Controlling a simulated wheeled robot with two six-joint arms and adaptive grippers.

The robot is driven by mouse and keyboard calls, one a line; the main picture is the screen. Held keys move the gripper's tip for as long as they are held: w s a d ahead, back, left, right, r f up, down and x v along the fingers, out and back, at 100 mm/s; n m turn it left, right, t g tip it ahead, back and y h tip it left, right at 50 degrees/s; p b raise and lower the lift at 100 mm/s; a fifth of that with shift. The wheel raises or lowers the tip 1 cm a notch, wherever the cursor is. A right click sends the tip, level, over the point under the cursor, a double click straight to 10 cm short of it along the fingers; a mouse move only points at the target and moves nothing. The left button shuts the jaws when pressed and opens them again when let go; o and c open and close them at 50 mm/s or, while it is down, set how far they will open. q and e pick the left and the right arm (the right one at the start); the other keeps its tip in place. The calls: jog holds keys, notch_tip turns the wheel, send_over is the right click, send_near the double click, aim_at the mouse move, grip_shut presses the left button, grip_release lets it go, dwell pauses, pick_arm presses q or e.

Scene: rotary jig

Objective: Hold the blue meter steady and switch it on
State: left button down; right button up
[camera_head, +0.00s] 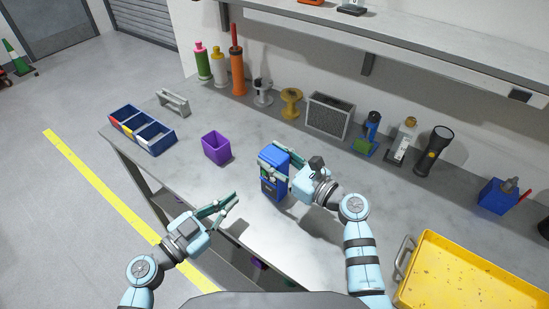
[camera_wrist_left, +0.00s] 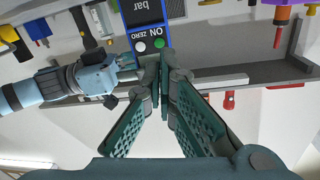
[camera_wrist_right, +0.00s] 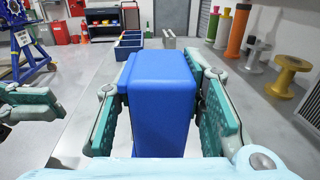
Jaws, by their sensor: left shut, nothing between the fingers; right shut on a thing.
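The blue meter (camera_head: 274,160) stands upright on the grey workbench. My right gripper (camera_head: 272,172) is shut on it; in the right wrist view its fingers lie on both sides of the blue meter body (camera_wrist_right: 160,100). In the left wrist view the meter's face (camera_wrist_left: 150,28) appears upside down, with a green ON button (camera_wrist_left: 159,43) and a white ZERO button (camera_wrist_left: 140,46). My left gripper (camera_head: 236,196) is shut and empty, in front of the meter. Its fingertips (camera_wrist_left: 164,57) appear close to the ON button; I cannot tell whether they touch it.
A purple bin (camera_head: 216,148) stands left of the meter, and a blue divided tray (camera_head: 142,130) farther left. A yellow tray (camera_head: 470,275) is at the right. Bottles, spools, a grille box and a flashlight (camera_head: 434,150) line the back wall. The bench around the meter is clear.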

aim_at(269, 184)
dwell(0.5)
pick_arm(q)
jog(key=w+r+m+g+h, duration=0.25)
jog(key=w+r+m, duration=0.25)
jog(key=r, duration=0.3)
jog(key=s+f+g+y, duration=0.1)
jog(key=f+g, duration=0.1)
jog(key=s+a+f+g+y, duration=0.1)
jog(key=s+f+g, duration=0.1)
jog(key=f+g, duration=0.1)
jog(key=s+f+n+g+y, duration=0.1)
jog(key=s+f+g+y, duration=0.1)
jog(key=f, duration=0.1)
jog(key=shift+s+a+g, duration=0.2)
jog(key=shift+g, duration=0.05)
jog(key=shift+w+d, duration=0.2)
jog(key=shift+d, duration=0.05)
jog(key=w+d, duration=0.2)
jog(key=w, duration=0.1)
jog(key=w+d, duration=0.3)
jog(key=shift+d+f, duration=0.1)
jog(key=shift+d, duration=0.05)
jog(key=shift+w, duration=0.1)
jog(key=shift+w+d, duration=0.25)
